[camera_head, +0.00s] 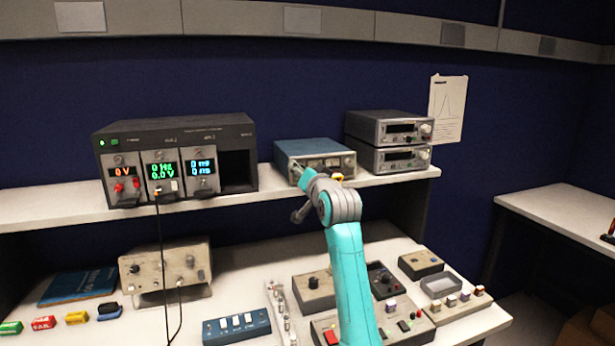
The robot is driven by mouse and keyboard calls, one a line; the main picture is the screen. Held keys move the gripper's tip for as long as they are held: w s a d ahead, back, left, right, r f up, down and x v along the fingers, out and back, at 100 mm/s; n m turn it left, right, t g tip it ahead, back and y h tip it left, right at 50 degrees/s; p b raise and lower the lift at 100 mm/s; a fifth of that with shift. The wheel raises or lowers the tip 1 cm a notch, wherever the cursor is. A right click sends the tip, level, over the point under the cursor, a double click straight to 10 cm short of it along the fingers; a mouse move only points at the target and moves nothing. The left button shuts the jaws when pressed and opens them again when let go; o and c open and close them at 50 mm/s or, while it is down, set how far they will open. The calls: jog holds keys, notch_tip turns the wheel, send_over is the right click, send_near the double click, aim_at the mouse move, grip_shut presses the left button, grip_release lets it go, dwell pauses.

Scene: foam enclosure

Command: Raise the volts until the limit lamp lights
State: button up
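A dark rack instrument (220,137) stands at the left on the shelf. Its modules show a red display (122,170) reading 0 V, a green display (162,170) reading about 0 Hz and 0.0 V, and a blue display (202,167). A blue box instrument (312,147) with front dials stands mid-shelf. My teal and grey arm reaches up to it, and my gripper (316,181) is at or just before its front panel. The arm's end covers part of that panel. The fingers are too small to read, and contact is unclear. I cannot identify a limit lamp.
Two stacked grey instruments (390,128) stand right on the shelf. The bench below holds a beige instrument (165,268), a blue switch box (236,327), control boxes (421,263) and a blue book (78,286). A black cable (161,250) hangs from the rack.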

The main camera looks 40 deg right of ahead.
jog(key=v, duration=1.1)
jog(key=shift+s, duration=0.4)
jog(key=shift+a+f, duration=0.1)
